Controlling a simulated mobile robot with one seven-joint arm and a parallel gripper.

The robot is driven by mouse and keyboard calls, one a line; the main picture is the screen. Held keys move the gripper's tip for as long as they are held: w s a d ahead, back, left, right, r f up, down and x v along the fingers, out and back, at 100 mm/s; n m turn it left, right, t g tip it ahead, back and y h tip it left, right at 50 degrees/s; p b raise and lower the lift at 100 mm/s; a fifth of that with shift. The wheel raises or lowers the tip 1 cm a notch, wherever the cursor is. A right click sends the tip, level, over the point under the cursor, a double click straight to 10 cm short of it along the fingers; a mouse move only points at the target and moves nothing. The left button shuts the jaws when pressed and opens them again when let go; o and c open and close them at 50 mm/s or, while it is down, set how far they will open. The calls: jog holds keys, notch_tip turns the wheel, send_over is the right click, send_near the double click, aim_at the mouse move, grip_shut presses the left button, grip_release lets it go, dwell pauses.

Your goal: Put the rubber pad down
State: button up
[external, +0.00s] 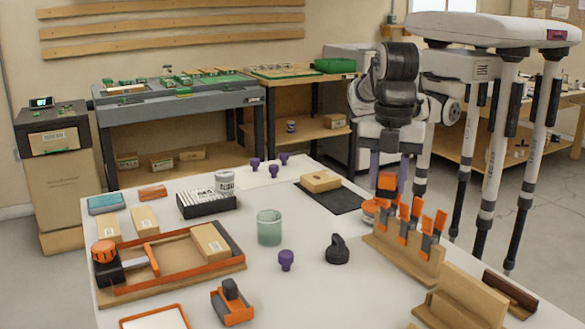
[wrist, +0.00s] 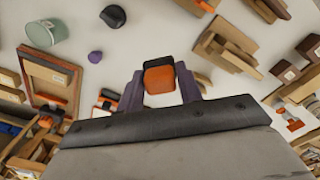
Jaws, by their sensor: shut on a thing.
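My gripper (wrist: 160,82) is shut on the rubber pad (wrist: 160,80), which shows as an orange block with a black end between the two purple fingers. In the external view, my gripper (external: 389,178) points down over the right side of the white table (external: 190,285). The orange part of the pad (external: 387,182) shows between the fingers there. The pad appears held above the table, near a low orange object (external: 374,211); the exact gap cannot be told.
A wooden rack with orange-handled tools (external: 405,240) stands close by at the right. A cardboard box (external: 320,181) lies on a black mat (external: 345,200). A green cup (external: 269,228), black weight (external: 338,250) and purple knob (external: 286,260) stand mid-table, with bare table between them.

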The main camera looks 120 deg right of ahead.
jog(key=shift+s+a+f+n, duration=0.15)
jog(key=shift+a+n, duration=0.15)
jog(key=shift+a, duration=0.65)
notch_tip(320, 180, down, 20)
jog(key=shift+a+r+p, duration=0.1)
jog(key=shift+r+p, duration=0.05)
jog(key=shift+p, duration=0.35)
jog(key=o, duration=1)
notch_tip(320, 180, up, 12)
jog(key=shift+b, duration=0.6)
